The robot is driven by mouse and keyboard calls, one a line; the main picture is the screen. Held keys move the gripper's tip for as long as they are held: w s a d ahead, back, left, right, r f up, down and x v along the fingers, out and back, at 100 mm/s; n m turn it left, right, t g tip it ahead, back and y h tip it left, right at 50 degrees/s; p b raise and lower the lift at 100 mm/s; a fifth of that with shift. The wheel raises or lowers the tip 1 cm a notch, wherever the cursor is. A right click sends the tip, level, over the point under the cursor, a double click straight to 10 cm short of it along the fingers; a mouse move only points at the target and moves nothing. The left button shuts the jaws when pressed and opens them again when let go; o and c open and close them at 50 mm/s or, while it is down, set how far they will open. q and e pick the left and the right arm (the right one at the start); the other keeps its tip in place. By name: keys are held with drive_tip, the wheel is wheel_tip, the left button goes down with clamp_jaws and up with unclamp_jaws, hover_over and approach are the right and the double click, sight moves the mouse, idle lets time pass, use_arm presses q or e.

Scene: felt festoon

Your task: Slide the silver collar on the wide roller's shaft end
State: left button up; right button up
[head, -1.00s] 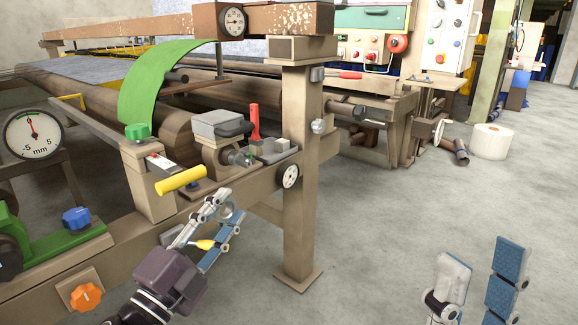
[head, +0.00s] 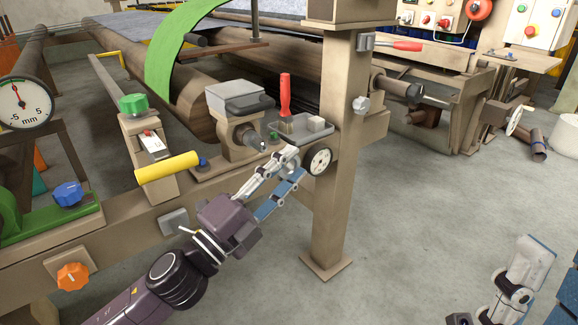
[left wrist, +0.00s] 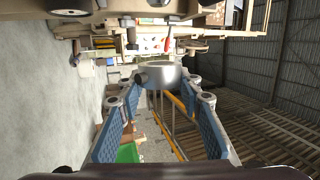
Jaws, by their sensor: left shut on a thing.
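My left gripper (head: 286,170) is shut on the silver collar. The collar (left wrist: 161,75) shows in the left wrist view as a short shiny ring between the two fingertips; in the head view the fingers mostly hide it. The fingertips are just right of and slightly below the dark shaft end (head: 257,142), which sticks out of a beige bearing block (head: 236,135). A small gap seems to separate collar and shaft, though depth is hard to judge. The brown roller (head: 200,108) lies behind the block. My right gripper (head: 540,285) is open and empty at the lower right, partly cut off.
A grey tray (head: 302,131) with a red-handled tool (head: 285,95) and small blocks sits beside the shaft. A beige post (head: 338,170) with a dial gauge (head: 319,161) stands close right of my left gripper. A yellow handle (head: 168,166) is to the left.

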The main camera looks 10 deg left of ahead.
use_arm(q)
drive_tip(key=w+a, duration=0.1)
drive_tip(key=a, duration=0.1)
drive_tip(key=w+a, duration=0.1)
drive_tip(key=w, duration=0.1)
drive_tip(key=shift+a, duration=0.4)
drive_tip(key=shift+r, duration=0.1)
idle(0.5)
drive_tip(key=shift+p, duration=0.35)
idle(0.4)
